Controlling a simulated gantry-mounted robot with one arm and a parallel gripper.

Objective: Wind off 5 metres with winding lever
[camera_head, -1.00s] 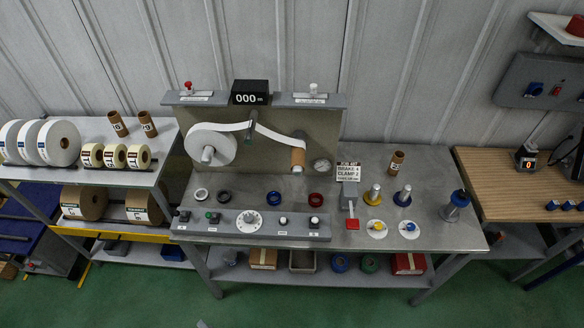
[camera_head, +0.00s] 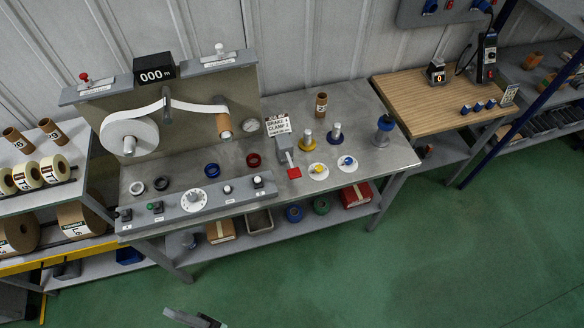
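The winding machine's backboard (camera_head: 190,105) carries a white roll (camera_head: 145,133) on its left spindle. A white strip runs from the roll over a centre guide to a brown cardboard core (camera_head: 222,117) on the right. The black counter (camera_head: 154,75) reads 000 m. A red-knobbed lever (camera_head: 84,78) and a white-knobbed lever (camera_head: 219,50) stand on the top ledges; I cannot tell which is the winding lever. A grey device with a red paddle (camera_head: 292,171) stands right of the board. Part of my gripper (camera_head: 195,319) shows at the bottom edge, far from the machine; its fingers are unclear.
A control strip (camera_head: 195,205) with a dial and buttons fronts the bench. A sign (camera_head: 278,125) reads brake 4, clamp 2. Colour-based posts (camera_head: 308,139) and round dials (camera_head: 318,171) stand to the right. A wooden table (camera_head: 430,95) is beyond. The green floor (camera_head: 400,270) in front is clear.

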